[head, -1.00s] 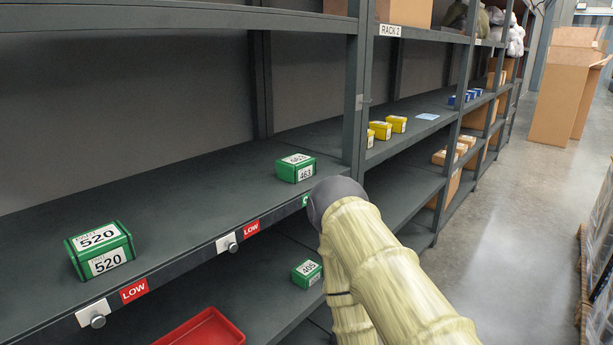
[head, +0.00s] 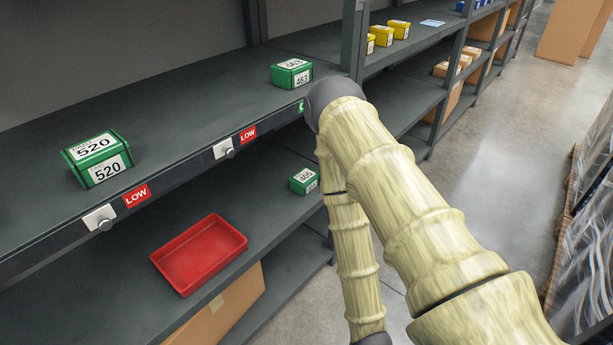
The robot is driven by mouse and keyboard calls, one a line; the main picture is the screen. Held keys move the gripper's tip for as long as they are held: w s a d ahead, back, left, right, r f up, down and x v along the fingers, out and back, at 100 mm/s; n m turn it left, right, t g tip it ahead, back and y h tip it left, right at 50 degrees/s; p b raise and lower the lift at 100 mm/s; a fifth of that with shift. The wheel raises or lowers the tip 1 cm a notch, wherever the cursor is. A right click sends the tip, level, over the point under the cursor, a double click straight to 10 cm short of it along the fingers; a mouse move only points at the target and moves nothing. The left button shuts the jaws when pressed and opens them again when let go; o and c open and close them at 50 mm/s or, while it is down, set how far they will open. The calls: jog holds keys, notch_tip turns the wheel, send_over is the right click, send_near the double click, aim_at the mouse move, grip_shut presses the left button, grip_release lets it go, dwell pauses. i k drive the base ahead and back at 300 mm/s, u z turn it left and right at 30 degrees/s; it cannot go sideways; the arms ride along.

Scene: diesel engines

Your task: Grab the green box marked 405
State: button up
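The small green box marked 405 (head: 304,181) sits on the middle shelf in the head view, near that shelf's right end and front edge. Its white label faces forward. My arm, in a pale ribbed cover, stands just right of it, bent at a dark elbow joint. The forearm runs down past the box to the bottom of the picture. My gripper is outside the picture, so I cannot see its fingers.
Green boxes marked 520 (head: 98,158) and 463 (head: 292,74) stand on the shelf above. A red tray (head: 199,254) lies left of the 405 box. A cardboard box (head: 223,304) is below. Shelf posts stand near my elbow. The aisle floor (head: 497,160) at right is clear.

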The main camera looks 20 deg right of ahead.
aim_at(305, 179)
jog(key=z, duration=0.5)
jog(key=i, duration=0.6)
jog(key=z, duration=0.85)
jog(key=i, duration=1.15)
jog(key=u, duration=0.1)
